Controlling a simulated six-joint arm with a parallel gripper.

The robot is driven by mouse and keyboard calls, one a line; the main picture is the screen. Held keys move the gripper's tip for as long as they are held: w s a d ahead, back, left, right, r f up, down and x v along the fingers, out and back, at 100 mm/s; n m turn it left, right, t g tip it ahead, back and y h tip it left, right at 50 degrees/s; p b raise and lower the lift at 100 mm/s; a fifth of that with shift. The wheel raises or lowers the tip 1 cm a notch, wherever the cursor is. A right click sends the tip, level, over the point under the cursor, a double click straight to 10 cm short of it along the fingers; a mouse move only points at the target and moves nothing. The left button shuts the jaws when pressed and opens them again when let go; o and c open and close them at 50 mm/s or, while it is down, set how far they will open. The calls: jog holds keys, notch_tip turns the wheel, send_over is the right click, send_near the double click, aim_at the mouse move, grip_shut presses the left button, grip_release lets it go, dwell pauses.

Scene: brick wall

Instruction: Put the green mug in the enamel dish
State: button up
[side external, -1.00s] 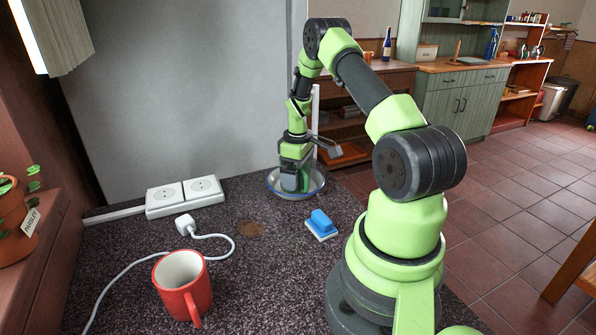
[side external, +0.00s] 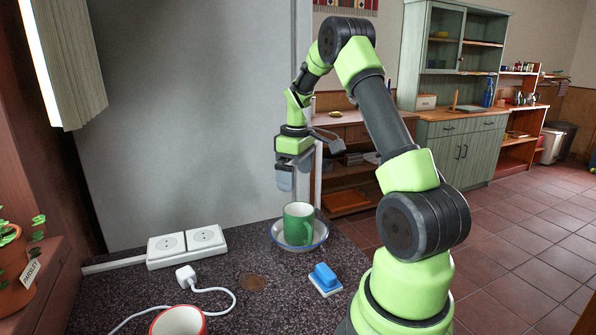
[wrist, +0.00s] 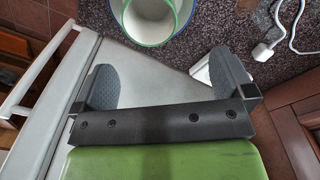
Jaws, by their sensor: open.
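The green mug (side external: 298,224) stands upright inside the enamel dish (side external: 320,242), a white dish with a blue rim. My gripper (side external: 290,177) is above the mug, apart from it and a little to its left in the side view. The gripper is open and empty. In the wrist view, my gripper (wrist: 163,78) shows its two fingers wide apart with nothing between them. There the mug (wrist: 150,16) shows its white inside and green rim at the top edge, partly cut off. The dish's rim (wrist: 186,22) curves around it.
A red mug (side external: 178,322) is cut off at the bottom. A white socket block (side external: 187,246) with a plug and cable (side external: 187,275) lies to the left. A potted plant (side external: 14,255) stands far left.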

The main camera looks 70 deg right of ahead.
jog(key=a+r+m+t, duration=0.1)
jog(key=a+r+t, duration=0.2)
jog(key=a+r, duration=1.1)
jog(key=s+a+m+t+y, duration=0.2)
jog(key=s+a+t, duration=0.1)
jog(key=s+a, duration=0.8)
jog(key=a, duration=0.3)
jog(key=shift+a+t, duration=0.3)
jog(key=shift+t, duration=0.1)
